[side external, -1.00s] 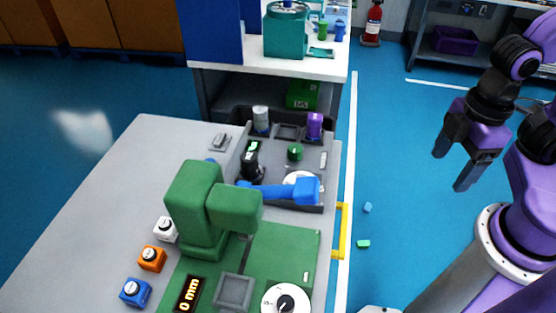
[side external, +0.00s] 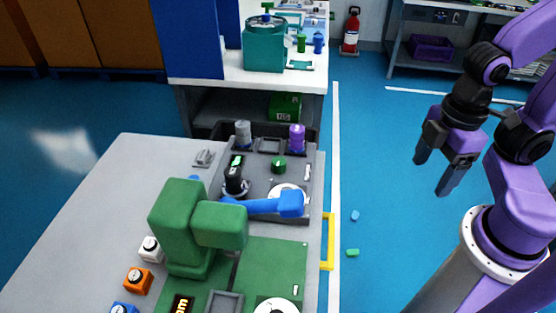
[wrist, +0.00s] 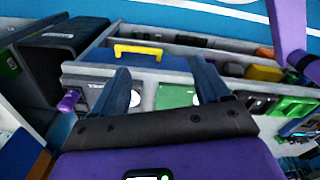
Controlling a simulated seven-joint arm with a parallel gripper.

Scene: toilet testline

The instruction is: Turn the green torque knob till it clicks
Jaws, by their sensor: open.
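A small round green knob (side external: 279,164) stands on a dark grey panel (side external: 262,182) on the workbench, in the middle of the side view. No writing on it is legible, and I cannot pick it out in the wrist view. My gripper (side external: 431,176) is open and empty, well to the right of the bench, over the blue floor and apart from the knob. The wrist view shows its two spread fingers (wrist: 162,84) with nothing between them, pointing toward the bench side with the yellow handle (wrist: 138,52).
Black (side external: 234,180), grey (side external: 243,134) and purple (side external: 297,137) upright parts stand around the knob. A green block fixture (side external: 180,222) with a blue lever (side external: 270,205) is in front. A yellow handle (side external: 328,242) lines the bench edge. Floor between bench and arm is mostly clear.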

